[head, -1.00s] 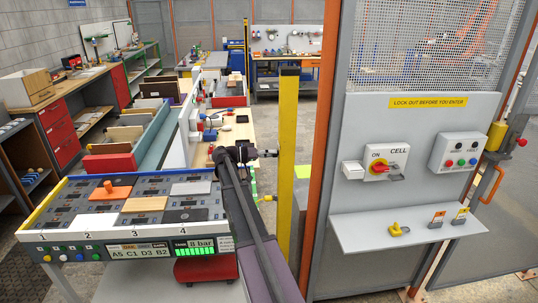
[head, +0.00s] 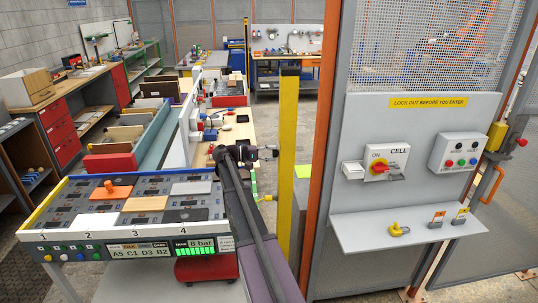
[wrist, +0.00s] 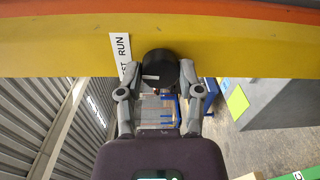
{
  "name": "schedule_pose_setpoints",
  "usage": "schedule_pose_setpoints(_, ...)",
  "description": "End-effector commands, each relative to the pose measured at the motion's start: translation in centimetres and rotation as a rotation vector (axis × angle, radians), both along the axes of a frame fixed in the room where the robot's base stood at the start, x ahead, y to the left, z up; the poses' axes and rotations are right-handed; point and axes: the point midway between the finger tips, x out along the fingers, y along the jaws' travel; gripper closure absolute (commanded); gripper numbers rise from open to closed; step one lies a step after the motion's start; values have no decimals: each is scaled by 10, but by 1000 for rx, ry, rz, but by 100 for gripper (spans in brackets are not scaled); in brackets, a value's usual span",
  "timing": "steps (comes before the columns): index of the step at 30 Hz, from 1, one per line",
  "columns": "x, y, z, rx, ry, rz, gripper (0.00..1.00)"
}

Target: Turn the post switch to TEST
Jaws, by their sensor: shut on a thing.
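The yellow post (head: 288,165) stands upright in the middle of the head view and crosses the top of the wrist view (wrist: 60,48). In the wrist view, a round black switch knob (wrist: 160,64) sits on its face beside a white label (wrist: 121,50). RUN reads clearly on the label; the other word is partly covered and ends in "ST". My gripper (wrist: 158,80) has its fingers on both sides of the knob and is shut on it. In the head view my gripper (head: 265,153) is at the post's left side. Which word the knob points to cannot be told.
A long bench (head: 238,135) lies behind my gripper.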

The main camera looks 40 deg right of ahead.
Motion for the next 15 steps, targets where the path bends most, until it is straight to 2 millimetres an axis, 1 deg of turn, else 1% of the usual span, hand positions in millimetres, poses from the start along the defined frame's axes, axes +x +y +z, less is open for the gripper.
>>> schedule_pose_setpoints(1,2,-3,2,4,20,4,100)
schedule_pose_setpoints(6,2,-3,2,30,61,5,100)
schedule_pose_setpoints(15,2,-3,2,38,76,4,100)
